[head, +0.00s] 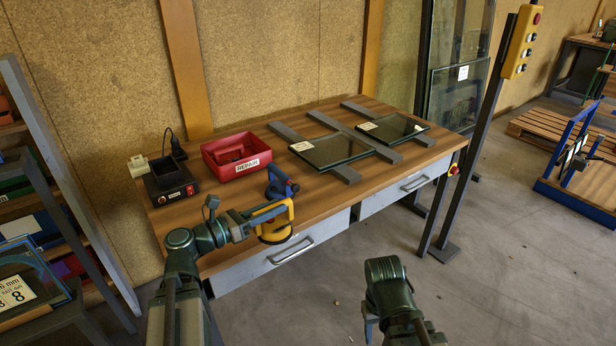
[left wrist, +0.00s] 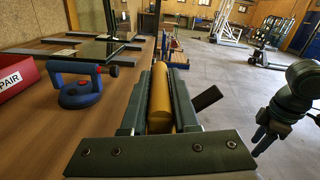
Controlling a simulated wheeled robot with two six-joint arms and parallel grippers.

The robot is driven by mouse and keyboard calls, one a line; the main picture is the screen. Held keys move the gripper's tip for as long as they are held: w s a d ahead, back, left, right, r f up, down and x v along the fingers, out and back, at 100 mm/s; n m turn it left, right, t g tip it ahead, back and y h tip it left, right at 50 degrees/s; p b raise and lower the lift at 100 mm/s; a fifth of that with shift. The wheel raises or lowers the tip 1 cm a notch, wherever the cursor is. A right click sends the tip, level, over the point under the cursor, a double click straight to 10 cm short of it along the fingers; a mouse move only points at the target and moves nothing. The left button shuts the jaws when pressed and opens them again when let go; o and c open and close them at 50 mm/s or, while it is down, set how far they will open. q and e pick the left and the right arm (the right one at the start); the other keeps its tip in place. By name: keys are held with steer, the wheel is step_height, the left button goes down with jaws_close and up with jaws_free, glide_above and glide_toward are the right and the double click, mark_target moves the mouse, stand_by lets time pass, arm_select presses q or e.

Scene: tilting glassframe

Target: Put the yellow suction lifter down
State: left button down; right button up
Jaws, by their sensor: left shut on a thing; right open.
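The yellow suction lifter (head: 274,229) is in my left gripper (head: 255,214), above the front edge of the wooden table in the head view. In the left wrist view its yellow handle (left wrist: 161,98) lies between the two jaws, which are shut on it. From these views I cannot tell whether its cup touches anything. My right gripper (head: 371,322) is open and empty, in front of the table over the floor; its fingers show only in part.
A blue suction lifter (head: 281,184) stands on the wooden table (head: 320,194) just behind the yellow one. A red repair bin (head: 236,155) and a black device (head: 170,183) stand further back. Glass panes (head: 332,151) lie on grey bars at the right. Bare tabletop shows around the middle.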

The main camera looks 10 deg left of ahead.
step_height(320, 180, up, 19)
steer(key=p, duration=1.8)
steer(key=shift+p, duration=0.35)
